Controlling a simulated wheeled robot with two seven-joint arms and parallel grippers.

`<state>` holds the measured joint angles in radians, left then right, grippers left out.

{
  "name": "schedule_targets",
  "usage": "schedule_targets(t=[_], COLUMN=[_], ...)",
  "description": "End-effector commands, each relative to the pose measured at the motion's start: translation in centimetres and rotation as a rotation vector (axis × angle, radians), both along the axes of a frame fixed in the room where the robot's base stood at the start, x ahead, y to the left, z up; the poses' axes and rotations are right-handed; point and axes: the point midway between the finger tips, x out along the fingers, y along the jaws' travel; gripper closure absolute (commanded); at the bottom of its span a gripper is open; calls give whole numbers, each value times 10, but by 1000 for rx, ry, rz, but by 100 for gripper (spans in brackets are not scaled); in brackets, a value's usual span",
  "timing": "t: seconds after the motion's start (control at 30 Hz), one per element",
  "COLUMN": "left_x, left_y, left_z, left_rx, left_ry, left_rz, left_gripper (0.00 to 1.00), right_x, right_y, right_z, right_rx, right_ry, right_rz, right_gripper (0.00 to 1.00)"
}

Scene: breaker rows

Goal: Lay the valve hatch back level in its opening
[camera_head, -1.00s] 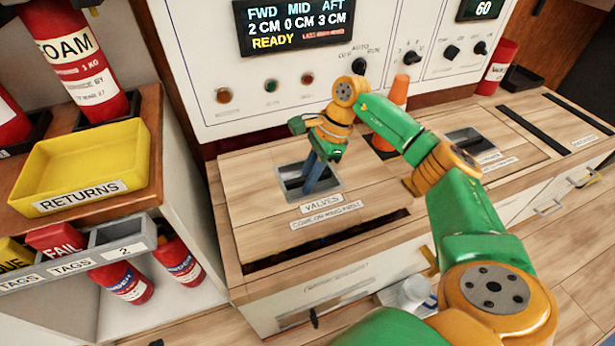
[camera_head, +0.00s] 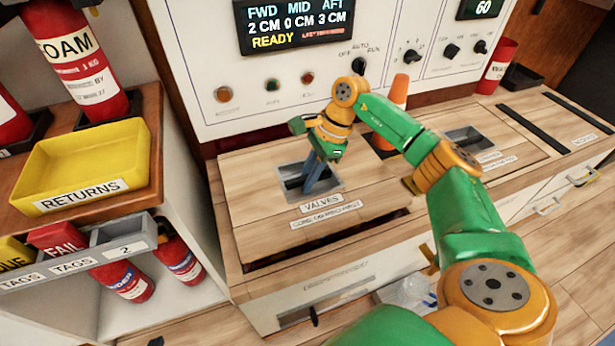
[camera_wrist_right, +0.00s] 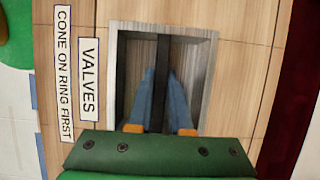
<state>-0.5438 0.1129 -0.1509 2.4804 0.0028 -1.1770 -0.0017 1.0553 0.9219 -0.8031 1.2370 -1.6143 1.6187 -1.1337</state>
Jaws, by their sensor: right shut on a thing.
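The valve hatch (camera_head: 255,205) is a wooden panel labelled VALVES, lying in the counter top below the control panel. A dark gap shows along its front edge; whether it lies fully level I cannot tell. In the right wrist view the hatch (camera_wrist_right: 255,60) has a grey-rimmed recess with a dark bar (camera_wrist_right: 161,60) across it. My right gripper (camera_head: 310,188) reaches down into this recess. Its blue fingers (camera_wrist_right: 160,100) are shut on the bar, one on each side. My left gripper is not in view.
An orange cone (camera_head: 398,92) stands behind my right forearm. A second recessed handle (camera_head: 466,140) lies to the right. The control panel (camera_head: 200,60) rises behind the counter. A yellow RETURNS tray (camera_head: 85,160) and red extinguishers are at left. A clear container (camera_head: 408,291) is near the front.

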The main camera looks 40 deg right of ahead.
Motion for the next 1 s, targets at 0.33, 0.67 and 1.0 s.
schedule_targets(t=[0.33, 0.67, 1.0], left_x=[0, 0, 0], left_y=[0, 0, 0], left_z=[-8, -14, -21], left_rx=[0, 0, 0], left_ry=[0, 0, 0], left_rz=[0, 0, 0], left_gripper=[100, 100, 100], right_x=[1, 1, 1], right_y=[0, 0, 0], right_z=[-10, -19, -29], right_rx=[2, 2, 2], right_ry=[-3, -4, -3], right_rz=[0, 0, 0], right_gripper=[100, 100, 100])
